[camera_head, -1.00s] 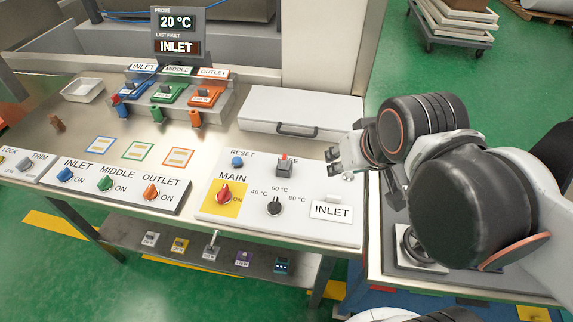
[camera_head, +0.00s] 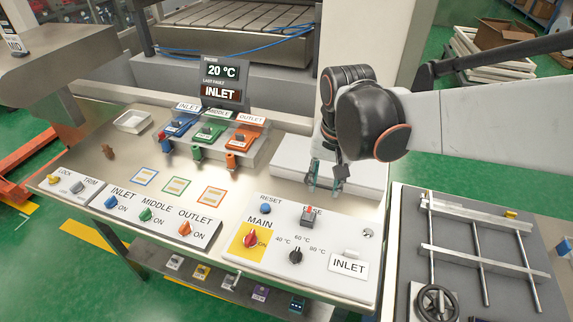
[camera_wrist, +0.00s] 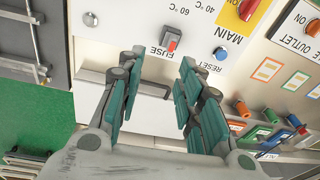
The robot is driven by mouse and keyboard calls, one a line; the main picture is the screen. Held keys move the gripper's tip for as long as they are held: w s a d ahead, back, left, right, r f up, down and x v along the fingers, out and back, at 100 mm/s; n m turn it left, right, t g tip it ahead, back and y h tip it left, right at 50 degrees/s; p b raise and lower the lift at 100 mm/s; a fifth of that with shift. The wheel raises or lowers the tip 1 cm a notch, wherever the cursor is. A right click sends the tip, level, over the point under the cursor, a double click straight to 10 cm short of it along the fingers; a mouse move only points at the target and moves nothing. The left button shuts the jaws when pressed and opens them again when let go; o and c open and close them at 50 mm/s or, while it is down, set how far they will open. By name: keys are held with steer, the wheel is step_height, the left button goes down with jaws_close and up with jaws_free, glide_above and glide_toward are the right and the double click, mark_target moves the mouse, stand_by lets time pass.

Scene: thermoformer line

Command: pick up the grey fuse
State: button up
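A small grey block with a red top (camera_head: 307,218) stands at the FUSE label on the white control panel (camera_head: 340,287); it looks like the grey fuse in its holder. In the wrist view the same grey and red piece (camera_wrist: 172,42) lies just beyond my fingertips, between their lines. My gripper (camera_head: 325,188) is above the rear edge of the panel, behind the fuse and apart from it. The wrist view shows my gripper (camera_wrist: 160,64) open and empty, with its teal-padded fingers on either side.
A white case (camera_head: 290,158) lies behind the panel, partly hidden by my arm. A blue RESET button (camera_head: 265,209) and a red MAIN switch (camera_head: 250,239) are near the fuse. Several small tagged parts sit on the lower shelf (camera_head: 215,281). Coloured holders (camera_head: 208,132) stand further back.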

steer(key=w+a+g+p, duration=0.1)
steer(key=w+a, duration=0.1)
steer(key=b, duration=0.1)
glide_above(309, 210)
steer(key=shift+m+g, duration=0.3)
steer(key=shift+m, duration=0.1)
steer(key=f, duration=1)
steer(key=shift+s, duration=0.2)
steer(key=f, duration=0.2)
steer(key=f+b, duration=0.1)
steer(key=f, duration=0.1)
steer(key=shift+w, duration=0.3)
steer(key=shift+f, duration=0.6)
steer(key=shift+c, duration=0.5)
jaws_close()
